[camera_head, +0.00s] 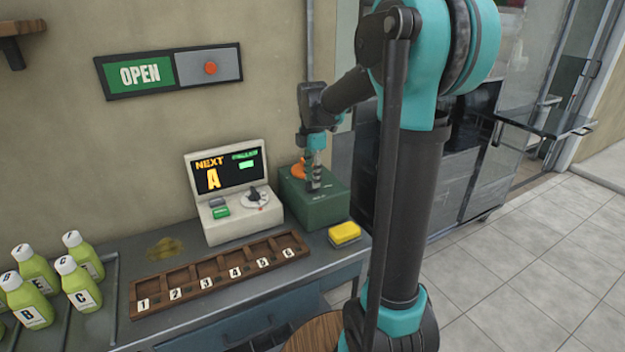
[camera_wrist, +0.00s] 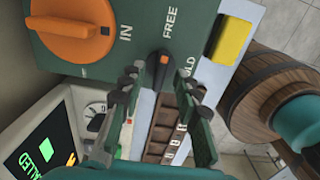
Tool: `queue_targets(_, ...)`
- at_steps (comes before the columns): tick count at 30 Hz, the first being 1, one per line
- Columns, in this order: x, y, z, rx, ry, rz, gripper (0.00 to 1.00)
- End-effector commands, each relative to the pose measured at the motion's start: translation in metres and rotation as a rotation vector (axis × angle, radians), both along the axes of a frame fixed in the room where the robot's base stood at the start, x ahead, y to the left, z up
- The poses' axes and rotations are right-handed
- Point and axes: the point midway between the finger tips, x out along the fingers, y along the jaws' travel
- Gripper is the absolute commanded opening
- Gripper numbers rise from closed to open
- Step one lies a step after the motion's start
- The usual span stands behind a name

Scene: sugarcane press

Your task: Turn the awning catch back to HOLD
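The green box (camera_head: 322,212) stands at the right end of the counter, and its labelled face (camera_wrist: 135,18) fills the top of the wrist view. The awning catch (camera_wrist: 161,61) is a small dark knob with an orange mark, between the word FREE and a partly covered word ending in LD. I cannot tell clearly which word it points to. My gripper (camera_wrist: 163,80) is open, with one finger on each side of the catch; contact cannot be told. In the head view my gripper (camera_head: 314,182) is at the top of the box and hides the catch.
A large orange dial (camera_wrist: 72,28) marked IN is beside the catch; it also shows in the head view (camera_head: 298,171). A yellow sponge (camera_head: 344,233) lies in front of the box. A white console (camera_head: 240,224) and numbered wooden rack (camera_head: 222,279) are to the left.

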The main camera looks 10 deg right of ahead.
Motion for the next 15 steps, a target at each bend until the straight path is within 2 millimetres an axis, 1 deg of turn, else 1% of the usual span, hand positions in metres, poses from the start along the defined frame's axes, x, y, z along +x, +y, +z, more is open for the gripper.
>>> queue_targets(1, 0.0002, 0.0001, -0.0047, 0.0, 0.0, 0.0, 0.32)
queue_targets(4, 0.0001, 0.0, -0.0104, 0.0, 0.0, 0.0, 0.32)
queue_targets(13, 0.0, 0.0, -0.0127, 0.0, 0.0, 0.0, 0.32)
queue_targets(14, 0.0, 0.0, -0.0126, 0.0, 0.0, 0.0, 0.31)
queue_targets(15, 0.0, 0.0, -0.0126, 0.0, 0.0, 0.0, 0.26)
